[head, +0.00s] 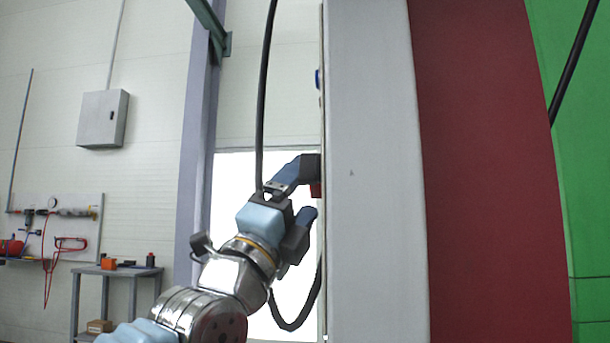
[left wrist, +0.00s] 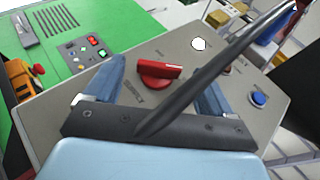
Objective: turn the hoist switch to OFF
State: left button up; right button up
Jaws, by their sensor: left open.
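The hoist switch, a red rotary knob (left wrist: 160,71), sits on a grey panel (left wrist: 55,120) in the left wrist view. A small red part of it also shows at the panel's edge in the head view (head: 316,190). My left gripper (head: 311,191) is open at the panel, one blue finger above the knob and one below. In the left wrist view the fingers of this gripper (left wrist: 162,75) stand on either side of the knob, with gaps; contact cannot be told. The label by the knob is too blurred to read. My right gripper is out of view.
A black cable (left wrist: 212,75) crosses in front of the panel, close to the gripper; a cable (head: 264,90) also hangs beside it in the head view. A blue button (left wrist: 258,98) and a white lamp (left wrist: 198,43) share the panel.

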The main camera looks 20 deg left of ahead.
pick_arm(q)
jog(key=shift+w+d+r, duration=0.15)
jog(key=shift+w+r, duration=0.3)
jog(key=shift+w, duration=0.1)
jog(key=c, duration=1.1)
jog(key=shift+o, duration=0.2)
jog(key=shift+s+r+n+g+y+p, duration=0.15)
jog(key=shift+n+g+y+p, duration=0.4)
jog(key=shift+n+g+y, duration=0.3)
jog(key=shift+s+r+n+g+y+p, duration=0.15)
jog(key=shift+n+g+y+p, duration=0.35)
jog(key=shift+n+g+y, duration=0.3)
jog(key=o, duration=1.1)
jog(key=shift+w, duration=0.1)
jog(key=shift+c, duration=0.2)
